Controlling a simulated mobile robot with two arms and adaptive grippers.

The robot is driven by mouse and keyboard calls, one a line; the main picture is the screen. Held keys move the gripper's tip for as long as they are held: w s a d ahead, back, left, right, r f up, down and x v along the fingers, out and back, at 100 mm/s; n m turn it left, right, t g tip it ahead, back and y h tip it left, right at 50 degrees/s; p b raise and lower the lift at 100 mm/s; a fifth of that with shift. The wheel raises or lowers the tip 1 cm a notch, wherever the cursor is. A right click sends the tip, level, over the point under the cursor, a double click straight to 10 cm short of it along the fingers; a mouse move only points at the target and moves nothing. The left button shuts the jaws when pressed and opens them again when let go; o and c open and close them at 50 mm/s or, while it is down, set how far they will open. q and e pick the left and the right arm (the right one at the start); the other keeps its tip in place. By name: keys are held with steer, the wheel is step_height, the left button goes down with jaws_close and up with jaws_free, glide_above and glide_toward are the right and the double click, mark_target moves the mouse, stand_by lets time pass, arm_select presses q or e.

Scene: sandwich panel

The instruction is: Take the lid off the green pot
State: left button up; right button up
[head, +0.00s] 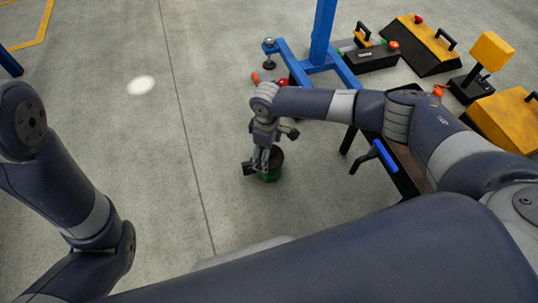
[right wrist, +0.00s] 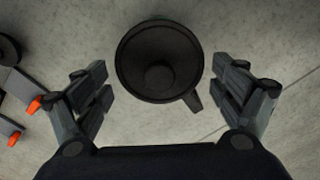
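The green pot (head: 270,177) stands on the grey floor near the middle of the head view, partly hidden by my right gripper (head: 260,163). Its green side shows below a dark top. In the right wrist view the dark round top (right wrist: 135,72) has a smaller round shape at its centre; I cannot tell for sure whether this is the lid's knob or the pot's inside. A short dark handle (right wrist: 193,102) sticks out at its lower right. My right gripper is open, its fingers spread to either side, with gaps to the rim. My left gripper is out of view.
A dark table (head: 405,172) with a blue handle stands right of the pot. A blue stand (head: 322,45), a dark toolbox (head: 371,57) and yellow-black cases (head: 421,42) are behind. The floor to the left is clear.

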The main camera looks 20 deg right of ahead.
steer(key=c, duration=0.9)
steer(key=shift+s, duration=0.1)
steer(key=shift+c, duration=0.8)
